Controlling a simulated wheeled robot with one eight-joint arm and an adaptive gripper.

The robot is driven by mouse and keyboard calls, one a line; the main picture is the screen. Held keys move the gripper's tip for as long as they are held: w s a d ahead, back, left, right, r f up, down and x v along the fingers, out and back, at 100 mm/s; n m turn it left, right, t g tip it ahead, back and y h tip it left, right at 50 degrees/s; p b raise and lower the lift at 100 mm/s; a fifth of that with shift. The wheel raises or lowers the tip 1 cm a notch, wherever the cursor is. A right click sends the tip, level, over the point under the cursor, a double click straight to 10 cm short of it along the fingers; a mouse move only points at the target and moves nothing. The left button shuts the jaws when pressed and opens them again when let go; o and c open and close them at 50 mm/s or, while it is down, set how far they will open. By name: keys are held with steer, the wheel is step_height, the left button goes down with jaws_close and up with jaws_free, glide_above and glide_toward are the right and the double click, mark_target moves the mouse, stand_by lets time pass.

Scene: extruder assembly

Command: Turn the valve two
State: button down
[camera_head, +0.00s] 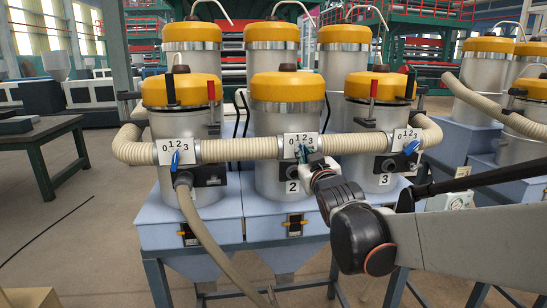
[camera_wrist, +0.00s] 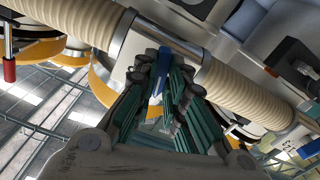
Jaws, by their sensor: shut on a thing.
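Valve two's white dial plate (camera_head: 300,141), marked 0 1 2 3, sits on the beige hose in front of the middle hopper labelled 2 (camera_head: 292,186). My gripper (camera_head: 303,153) reaches it from the lower right and covers most of its handle in the head view. In the wrist view, the teal fingers of my gripper (camera_wrist: 165,66) are closed around the blue valve handle (camera_wrist: 163,65). Part of the handle shows between the fingertips, against the white plate (camera_wrist: 124,62). The exact number the handle points at is hidden.
Valve one's blue handle (camera_head: 174,160) hangs down on the left hopper. Valve three's blue handle (camera_head: 411,147) is tilted on the right hopper. The ribbed hose (camera_head: 240,148) runs close on both sides of my gripper. A dark table (camera_head: 37,140) stands at the left, with open floor beside it.

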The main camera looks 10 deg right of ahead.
stand_by(0.3)
steer(key=c, duration=1.6)
jaws_free()
steer(key=shift+c, duration=0.2)
steer(key=s, duration=1.2)
steer(key=s+f+m+g+b, duration=0.1)
steer(key=s+f+g+b, duration=0.2)
steer(key=f, duration=0.9)
steer(key=s+f+m+g+b, duration=0.1)
steer(key=s+f+g+b, duration=0.3)
steer(key=s+f+b, duration=0.4)
steer(key=s+f+m+g+b, duration=0.1)
steer(key=s+f+g+b, duration=0.3)
steer(key=s+f, duration=0.5)
step_height(320, 180, down, 7)
steer(key=shift+s+r+b, duration=0.1)
steer(key=shift+s+b, duration=0.3)
steer(key=shift+b, duration=0.85)
